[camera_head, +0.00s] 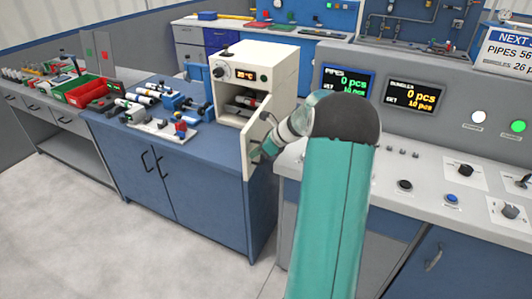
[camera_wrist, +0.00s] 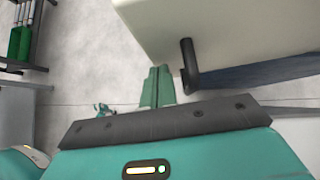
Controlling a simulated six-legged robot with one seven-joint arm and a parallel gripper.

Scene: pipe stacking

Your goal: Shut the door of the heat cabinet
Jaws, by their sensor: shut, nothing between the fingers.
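The heat cabinet (camera_head: 284,68) is a cream box on the blue bench, with a lit temperature display on its front. Its door (camera_head: 248,150) stands open, swung out toward the front, and pipes (camera_head: 246,99) show inside. My gripper (camera_head: 262,152) is at the door, on its right side in the head view, partly hidden by my arm. In the wrist view the cream door (camera_wrist: 220,28) fills the upper right, with its dark handle (camera_wrist: 188,62). The gripper's teal fingers (camera_wrist: 157,86) are shut and empty just left of the handle; whether they touch it I cannot tell.
Left of the cabinet, the blue bench (camera_head: 130,135) holds a pipe fixture (camera_head: 165,128) and several pipes. A red bin (camera_head: 88,91) stands farther left. The grey control console (camera_head: 430,165) with screens is close on the right. Open floor (camera_head: 100,240) lies in front.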

